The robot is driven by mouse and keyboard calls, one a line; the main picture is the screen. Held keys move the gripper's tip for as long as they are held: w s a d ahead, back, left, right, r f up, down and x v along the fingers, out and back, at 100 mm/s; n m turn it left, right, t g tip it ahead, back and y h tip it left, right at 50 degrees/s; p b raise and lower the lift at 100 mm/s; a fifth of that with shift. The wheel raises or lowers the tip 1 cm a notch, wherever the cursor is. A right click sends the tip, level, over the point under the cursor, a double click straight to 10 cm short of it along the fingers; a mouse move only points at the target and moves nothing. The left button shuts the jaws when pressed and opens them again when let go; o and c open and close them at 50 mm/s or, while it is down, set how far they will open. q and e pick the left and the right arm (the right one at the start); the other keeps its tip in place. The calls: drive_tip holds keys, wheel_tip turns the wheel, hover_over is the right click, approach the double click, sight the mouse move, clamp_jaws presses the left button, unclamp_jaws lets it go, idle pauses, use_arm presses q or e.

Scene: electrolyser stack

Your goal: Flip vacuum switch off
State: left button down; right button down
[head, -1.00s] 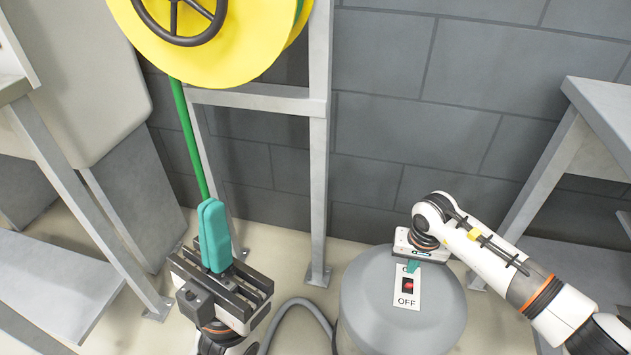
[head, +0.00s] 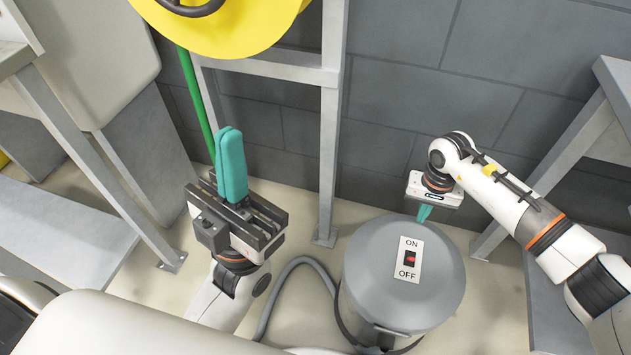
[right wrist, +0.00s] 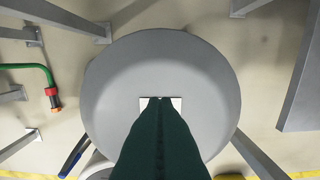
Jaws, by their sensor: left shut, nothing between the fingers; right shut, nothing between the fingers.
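The vacuum (head: 365,283) is a grey drum with a round lid, low at right of centre in the head view. A white plate (head: 400,273) on its lid is marked ON at the far end and OFF at the near end. Its small red-and-black switch (head: 410,259) lies between the words; its tilt is too small to tell. My right gripper (head: 424,214) is shut and empty, beyond the plate near the lid's far edge. In the right wrist view its dark fingers (right wrist: 160,105) hide most of the plate (right wrist: 176,102). My left gripper (head: 229,132) is shut and empty, pointing up, left of the vacuum.
A grey hose (head: 282,276) curves on the floor left of the vacuum. A metal frame (head: 330,140) with a yellow reel (head: 225,30) and green hose (head: 196,105) stands behind. A grey bench (head: 590,120) is at the right. The wall is close behind.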

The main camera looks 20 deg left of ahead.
drive_tip(key=s+a+r+m+y, duration=0.2)
drive_tip(key=s+a+y, duration=0.1)
drive_tip(key=a, duration=0.3)
drive_tip(key=s+a+r+m+y, duration=0.2)
drive_tip(key=a+y, duration=0.2)
drive_tip(key=a, duration=0.2)
drive_tip(key=s+a+r+m+y, duration=0.1)
drive_tip(key=s+a+r+y, duration=0.2)
drive_tip(key=a, duration=0.2)
drive_tip(key=s+a+r+m+y, duration=0.2)
drive_tip(key=s+r+m+y, duration=0.1)
drive_tip(key=r+m+y, duration=0.1)
drive_tip(key=s+a+r+m+t+y, duration=0.1)
drive_tip(key=s+a+r+m+y, duration=0.1)
drive_tip(key=r+m+y, duration=0.3)
wheel_tip(320, 180, up, 2)
drive_tip(key=s+m, duration=0.1)
drive_tip(key=m, duration=0.2)
drive_tip(key=shift+a+r+t+b, duration=0.15)
drive_tip(key=shift+r+t+b, duration=0.15)
drive_tip(key=shift+b, duration=0.1)
drive_tip(key=shift+s, duration=0.1)
